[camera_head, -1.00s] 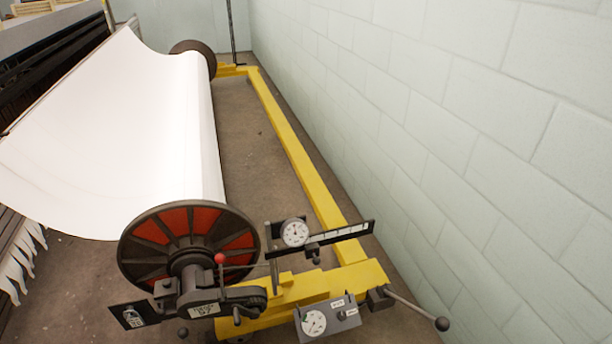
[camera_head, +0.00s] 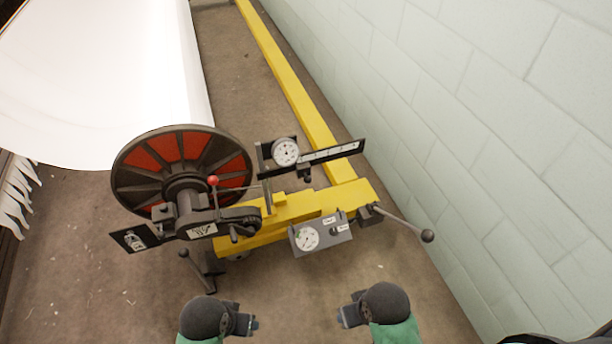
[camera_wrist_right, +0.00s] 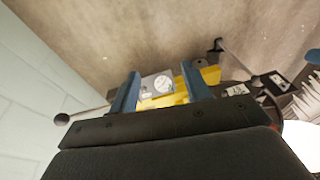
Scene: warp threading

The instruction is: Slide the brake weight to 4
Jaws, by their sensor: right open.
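The brake weight (camera_head: 304,173) looks like a small dark block hanging under the black scale beam (camera_head: 350,149), near the beam's left end beside a round dial (camera_head: 286,152). The beam's white scale strip shows, but its numbers are too small to read. My right gripper (camera_head: 340,317) is open and empty, low in the head view and well short of the beam. In the right wrist view its two blue fingers (camera_wrist_right: 161,82) are spread apart. My left gripper (camera_head: 257,324) is at the bottom, apart from everything; its finger gap is unclear.
A yellow frame (camera_head: 325,207) carries a grey gauge box (camera_head: 335,237) and a ball-ended lever (camera_head: 400,220) at right. The red and black beam wheel (camera_head: 140,160) and a red-knobbed lever (camera_head: 213,181) stand left of the scale. A block wall (camera_head: 470,130) bounds the right. Floor is clear before the frame.

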